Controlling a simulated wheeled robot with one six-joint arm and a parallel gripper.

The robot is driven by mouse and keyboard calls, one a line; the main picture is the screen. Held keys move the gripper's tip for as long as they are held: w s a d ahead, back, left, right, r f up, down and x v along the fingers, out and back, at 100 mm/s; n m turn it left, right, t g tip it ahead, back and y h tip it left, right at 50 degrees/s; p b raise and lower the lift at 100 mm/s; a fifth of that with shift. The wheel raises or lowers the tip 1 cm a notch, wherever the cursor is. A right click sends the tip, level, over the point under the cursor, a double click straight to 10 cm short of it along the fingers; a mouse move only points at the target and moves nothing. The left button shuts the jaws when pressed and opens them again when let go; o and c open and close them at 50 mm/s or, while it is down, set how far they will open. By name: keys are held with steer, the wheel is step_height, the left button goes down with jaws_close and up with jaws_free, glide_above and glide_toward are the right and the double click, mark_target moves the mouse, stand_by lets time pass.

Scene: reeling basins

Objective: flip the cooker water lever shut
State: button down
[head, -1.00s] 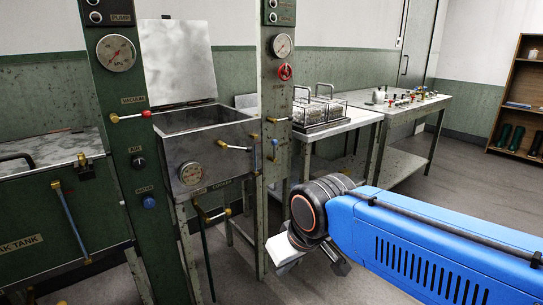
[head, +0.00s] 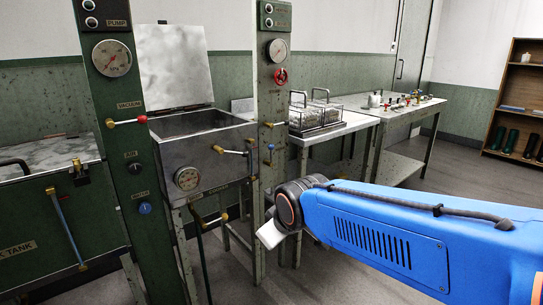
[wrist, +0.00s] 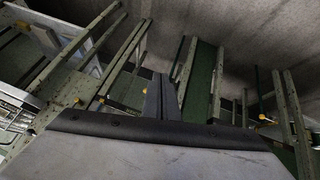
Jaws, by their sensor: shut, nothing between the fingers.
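The cooker looks like an open metal basin (head: 200,160) with its lid raised, standing between two green posts. I cannot read which one is marked water. My gripper is below and right of these levers in the head view, its fingers mostly hidden. In the wrist view my gripper (wrist: 162,97) is shut and empty, apart from any lever.
The left post (head: 118,150) carries gauges, knobs and a red-ended lever (head: 127,121). A soak tank (head: 45,220) stands at the left. A table (head: 335,130) with glass-walled baskets and a bench stand beyond the right post (head: 272,100). Floor is open at right.

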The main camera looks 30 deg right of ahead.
steer(key=w+d+r+n+t+h, duration=0.1)
steer(key=w+d+n+t, duration=0.5)
steer(key=w, duration=0.6)
steer(key=w+d+r+n+t+h, duration=0.1)
steer(key=w+d+n+t, duration=0.4)
steer(key=w+d+n, duration=0.6)
steer(key=shift+w+d+r+t, duration=0.4)
steer(key=shift+w+d+r, duration=0.2)
steer(key=shift+w+d, duration=0.55)
steer(key=shift+w, duration=0.1)
steer(key=w+d+r, duration=0.2)
steer(key=w+d, duration=0.3)
steer(key=w, duration=0.6)
steer(key=shift+w+r, duration=0.15)
steer(key=shift+w, duration=0.2)
